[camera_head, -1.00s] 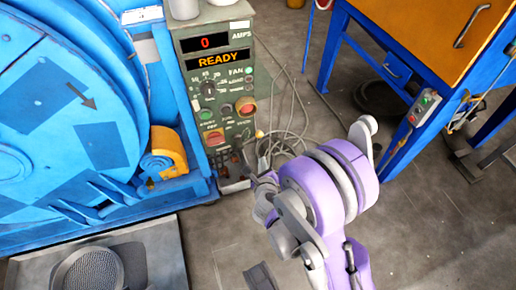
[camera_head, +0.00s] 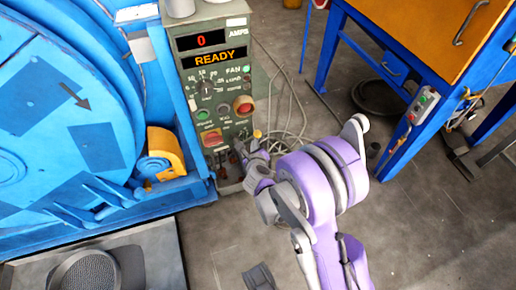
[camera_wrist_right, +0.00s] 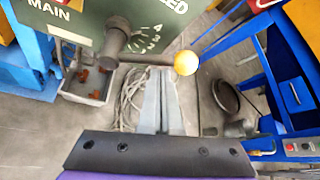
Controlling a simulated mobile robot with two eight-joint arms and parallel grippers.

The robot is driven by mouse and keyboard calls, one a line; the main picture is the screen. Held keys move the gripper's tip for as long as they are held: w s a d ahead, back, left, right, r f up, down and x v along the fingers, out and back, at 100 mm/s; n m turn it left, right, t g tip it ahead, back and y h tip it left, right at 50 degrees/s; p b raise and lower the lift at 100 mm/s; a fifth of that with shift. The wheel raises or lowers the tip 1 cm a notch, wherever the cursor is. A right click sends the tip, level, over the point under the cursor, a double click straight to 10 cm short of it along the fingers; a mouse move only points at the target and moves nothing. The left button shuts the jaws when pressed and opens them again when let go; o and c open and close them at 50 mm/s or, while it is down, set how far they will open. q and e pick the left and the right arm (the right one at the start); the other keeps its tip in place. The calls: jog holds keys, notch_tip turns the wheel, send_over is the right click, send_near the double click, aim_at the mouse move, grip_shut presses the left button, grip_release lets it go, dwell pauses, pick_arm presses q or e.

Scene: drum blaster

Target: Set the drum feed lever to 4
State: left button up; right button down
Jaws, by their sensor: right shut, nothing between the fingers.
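The drum feed lever shows in the right wrist view as a grey arm (camera_wrist_right: 146,59) on a round hub (camera_wrist_right: 118,32), with a yellow ball knob (camera_wrist_right: 186,62) at its end. It points right, roughly level. Painted numbers beside the hub include a 4 and a 3 above the arm; lower marks are partly hidden. My right gripper (camera_wrist_right: 161,72) is shut and empty, its fingertips just below the lever arm, left of the knob. I cannot tell whether they touch. In the head view my right gripper (camera_head: 241,149) is by the panel's lower right. My left gripper is not in view.
The green control panel (camera_head: 240,100) reads 0 amps and READY. The blue drum machine (camera_head: 60,130) stands left, with a yellow motor cover (camera_head: 166,150) beside the panel. Loose cables (camera_head: 290,125) lie behind my right gripper.

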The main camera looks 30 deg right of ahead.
jog(key=shift+a+r, duration=0.1)
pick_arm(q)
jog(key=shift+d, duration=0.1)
pick_arm(e)
jog(key=shift+w+a+r, duration=0.2)
jog(key=shift+a+r, duration=0.1)
jog(key=shift+r, duration=0.3)
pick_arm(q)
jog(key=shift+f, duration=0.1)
pick_arm(e)
jog(key=shift+f, duration=0.1)
